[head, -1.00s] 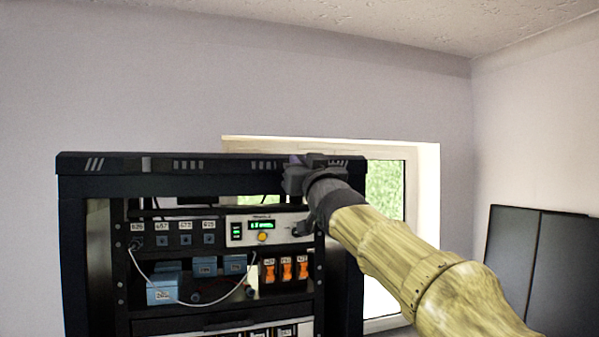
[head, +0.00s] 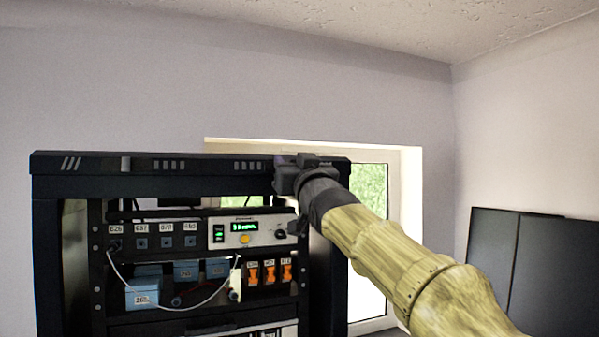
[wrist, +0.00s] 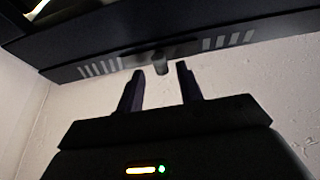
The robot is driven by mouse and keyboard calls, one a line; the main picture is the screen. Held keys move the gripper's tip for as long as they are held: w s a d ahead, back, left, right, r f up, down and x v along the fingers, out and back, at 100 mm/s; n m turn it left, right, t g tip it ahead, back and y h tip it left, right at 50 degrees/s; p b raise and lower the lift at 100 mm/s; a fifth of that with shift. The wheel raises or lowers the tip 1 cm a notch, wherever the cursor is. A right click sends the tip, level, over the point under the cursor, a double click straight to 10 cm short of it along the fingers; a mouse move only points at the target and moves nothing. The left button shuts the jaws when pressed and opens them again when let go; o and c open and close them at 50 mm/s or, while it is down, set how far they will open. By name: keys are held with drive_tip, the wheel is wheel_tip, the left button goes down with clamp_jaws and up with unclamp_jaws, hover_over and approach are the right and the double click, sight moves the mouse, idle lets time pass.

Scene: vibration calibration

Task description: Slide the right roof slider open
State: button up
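The black rack roof (head: 205,165) has a front strip with slots and a left slider knob (head: 125,163). In the wrist view, the right roof slider's grey knob (wrist: 161,64) sticks out of a dark recess in the roof edge (wrist: 60,73), between two groups of slots. My gripper (wrist: 160,72) is open. Its two dark fingers stand apart on either side of the knob in the picture, with tips near it; I see no contact. In the head view, my gripper (head: 300,172) is at the right part of the roof front and hides the right slider.
Below the roof, the rack holds a panel with a green display (head: 245,230), blue boxes (head: 142,295), orange switches (head: 270,272) and a looped white cable. A window (head: 375,190) is behind the rack. Dark panels (head: 515,260) stand at the right.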

drive_tip(key=b+v, duration=1.7)
drive_tip(key=b, duration=0.5)
drive_tip(key=shift+s+d, duration=0.2)
drive_tip(key=shift+s, duration=0.05)
idle(0.4)
